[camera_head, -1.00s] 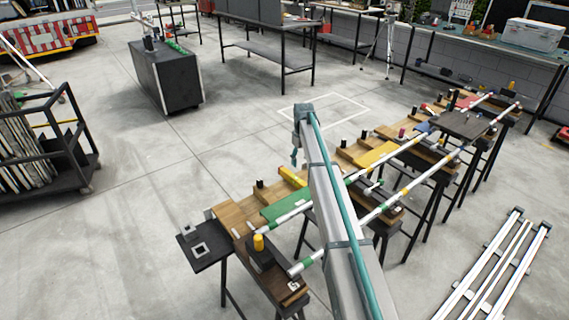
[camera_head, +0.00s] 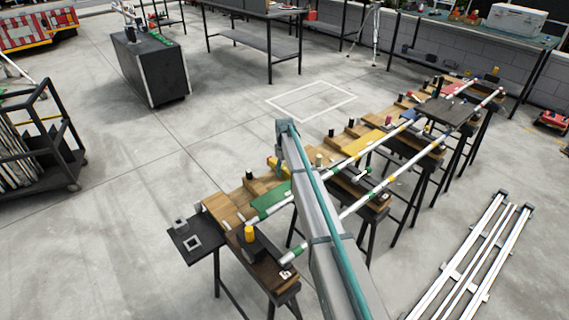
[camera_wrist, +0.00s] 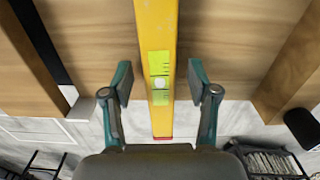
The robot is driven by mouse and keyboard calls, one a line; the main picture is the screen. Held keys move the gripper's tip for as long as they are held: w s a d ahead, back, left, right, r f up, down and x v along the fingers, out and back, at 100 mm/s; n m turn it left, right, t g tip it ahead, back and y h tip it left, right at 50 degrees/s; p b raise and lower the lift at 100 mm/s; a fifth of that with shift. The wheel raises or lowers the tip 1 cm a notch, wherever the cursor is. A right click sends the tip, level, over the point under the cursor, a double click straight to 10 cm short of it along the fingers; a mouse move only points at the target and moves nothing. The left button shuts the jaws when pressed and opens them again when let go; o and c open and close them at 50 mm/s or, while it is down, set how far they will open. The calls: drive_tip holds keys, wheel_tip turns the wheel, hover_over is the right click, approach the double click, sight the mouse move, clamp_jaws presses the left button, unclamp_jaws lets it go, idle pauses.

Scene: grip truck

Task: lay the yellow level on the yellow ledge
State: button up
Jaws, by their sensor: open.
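The yellow level (camera_wrist: 158,40) runs lengthwise through the wrist view, with a green vial window and a red end. It lies over a wooden surface. My gripper (camera_wrist: 160,84) is open, with one teal fingertip on each side of the level and a gap on both sides. In the head view a short piece of the level (camera_head: 276,164) shows left of my arm; the arm hides the rest and most of the gripper. A yellow ledge (camera_head: 365,142) lies farther along the wooden bench row, up and right of my arm.
A green panel (camera_head: 268,198) and striped rails (camera_head: 372,193) lie along the benches near my arm. A dark plate (camera_head: 443,110) lies farther along. Dark square blocks (camera_head: 193,242) sit at the near left end.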

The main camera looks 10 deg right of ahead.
sight(284, 168)
drive_tip(key=shift+f, duration=0.25)
clamp_jaws()
drive_tip(key=c, duration=0.7)
unclamp_jaws()
drive_tip(key=shift+c, duration=0.2)
drive_tip(key=c, duration=0.3)
drive_tip(key=shift+r+p, duration=0.55)
drive_tip(key=shift+r, duration=0.75)
drive_tip(key=shift+r+p, duration=1.05)
drive_tip(key=shift+r, duration=1.45)
drive_tip(key=shift+a, duration=0.1)
